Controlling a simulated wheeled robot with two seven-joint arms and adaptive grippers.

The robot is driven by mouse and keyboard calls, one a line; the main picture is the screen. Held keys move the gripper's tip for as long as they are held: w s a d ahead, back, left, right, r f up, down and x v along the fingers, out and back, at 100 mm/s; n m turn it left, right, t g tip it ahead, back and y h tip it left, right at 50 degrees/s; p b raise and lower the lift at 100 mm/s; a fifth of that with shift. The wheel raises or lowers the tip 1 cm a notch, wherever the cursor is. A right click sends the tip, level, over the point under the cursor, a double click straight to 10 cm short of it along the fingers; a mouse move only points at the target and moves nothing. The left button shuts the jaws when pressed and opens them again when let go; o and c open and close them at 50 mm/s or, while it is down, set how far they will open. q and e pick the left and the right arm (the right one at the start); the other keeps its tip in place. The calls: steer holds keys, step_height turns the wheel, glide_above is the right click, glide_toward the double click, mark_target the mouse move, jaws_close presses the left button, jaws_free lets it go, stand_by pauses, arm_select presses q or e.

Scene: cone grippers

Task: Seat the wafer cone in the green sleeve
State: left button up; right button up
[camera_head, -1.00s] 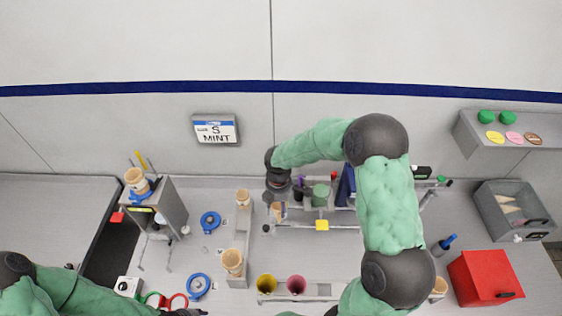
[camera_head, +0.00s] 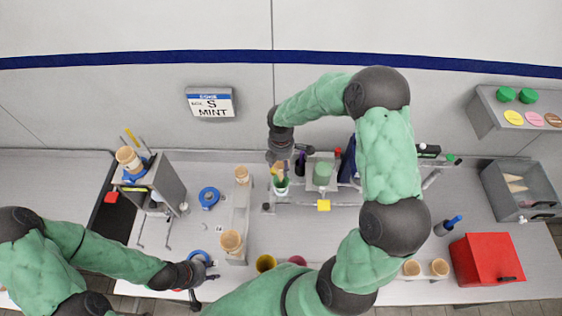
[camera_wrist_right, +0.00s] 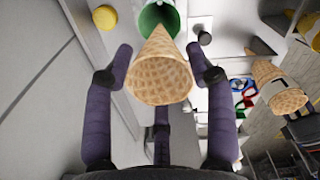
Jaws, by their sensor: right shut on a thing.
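The wafer cone (camera_wrist_right: 160,72) is between the fingers of my right gripper (camera_wrist_right: 160,52) in the right wrist view, wide end toward the camera. Its tip points at the green sleeve (camera_wrist_right: 158,14) and overlaps the sleeve's mouth; how deep it sits I cannot tell. In the head view the green sleeve (camera_head: 281,187) stands at the left end of the back rack, just below my right gripper (camera_head: 278,160), which mostly hides the cone. My left gripper (camera_head: 200,285) is empty at the front left, fingers apart.
A green cylinder (camera_head: 322,173) stands on the back rack (camera_head: 300,202) right of the sleeve. A yellow cup (camera_head: 265,263) and a pink cup (camera_head: 297,260) are nearer the front. A red box (camera_head: 486,268) is at right. The sign (camera_head: 211,103) reads S MINT.

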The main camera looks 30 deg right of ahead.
mark_target(281, 180)
steer(key=shift+f+b, duration=0.45)
steer(key=shift+f, duration=0.35)
arm_select(q)
steer(key=shift+f+b, duration=3.3)
steer(key=shift+f, duration=0.6)
arm_select(e)
steer(key=shift+f, duration=4.4)
arm_select(q)
steer(key=shift+f, duration=0.1)
arm_select(e)
steer(key=shift+s+f, duration=0.1)
steer(key=shift+f, duration=0.15)
steer(key=o, duration=0.8)
steer(key=shift+s, duration=0.1)
steer(key=shift+c, duration=0.2)
arm_select(q)
steer(key=shift+w, duration=0.1)
arm_select(e)
steer(key=shift+o, duration=0.5)
steer(key=shift+w, duration=0.2)
arm_select(q)
steer(key=shift+r+p, duration=1.8)
steer(key=shift+r, duration=0.1)
arm_select(e)
steer(key=shift+r, duration=2.6)
